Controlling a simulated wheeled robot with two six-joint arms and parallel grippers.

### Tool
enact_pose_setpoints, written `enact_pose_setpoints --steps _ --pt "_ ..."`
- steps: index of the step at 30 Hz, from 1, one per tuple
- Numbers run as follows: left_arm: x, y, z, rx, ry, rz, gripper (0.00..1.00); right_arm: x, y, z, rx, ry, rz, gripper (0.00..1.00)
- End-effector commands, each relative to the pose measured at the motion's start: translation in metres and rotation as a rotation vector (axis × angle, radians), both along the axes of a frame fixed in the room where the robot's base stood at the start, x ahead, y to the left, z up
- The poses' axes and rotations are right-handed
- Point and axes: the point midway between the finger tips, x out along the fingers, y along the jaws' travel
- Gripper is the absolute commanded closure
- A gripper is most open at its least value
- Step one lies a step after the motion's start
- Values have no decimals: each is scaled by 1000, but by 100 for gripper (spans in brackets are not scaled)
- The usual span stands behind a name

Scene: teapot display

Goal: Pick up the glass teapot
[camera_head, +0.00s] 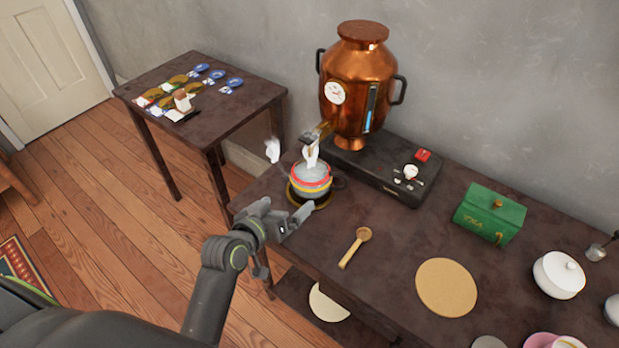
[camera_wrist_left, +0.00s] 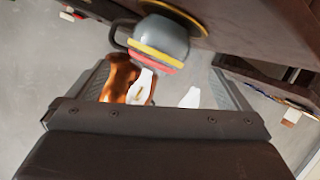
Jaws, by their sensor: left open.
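A rounded grey pot with red and yellow bands, which looks like the glass teapot (camera_head: 310,184), stands upright at the left end of the long dark table (camera_head: 398,238). A round yellow-rimmed mat (camera_head: 295,198) is under it, and white wisps of steam rise from it. A dark handle shows at its right. My left gripper (camera_head: 290,212) is open and empty, just in front of the pot at the table edge. In the left wrist view the pot (camera_wrist_left: 165,38) appears upside down, beyond and between the open fingers (camera_wrist_left: 160,85). My right gripper is not in view.
A copper samovar (camera_head: 361,80) on a dark base (camera_head: 385,180) stands close behind the pot. A wooden scoop (camera_head: 354,248), green box (camera_head: 489,212), round tan mat (camera_head: 446,286) and white lidded bowl (camera_head: 558,274) lie to the right. A smaller table (camera_head: 225,110) stands at left.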

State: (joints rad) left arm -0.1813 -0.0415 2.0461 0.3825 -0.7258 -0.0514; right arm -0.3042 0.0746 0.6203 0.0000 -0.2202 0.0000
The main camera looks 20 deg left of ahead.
Motion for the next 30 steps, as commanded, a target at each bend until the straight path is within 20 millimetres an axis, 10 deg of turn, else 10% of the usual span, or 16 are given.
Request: enact_pose_setpoints --steps 30 --pt "108 -23 -41 0 1 1 0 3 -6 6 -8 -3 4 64"
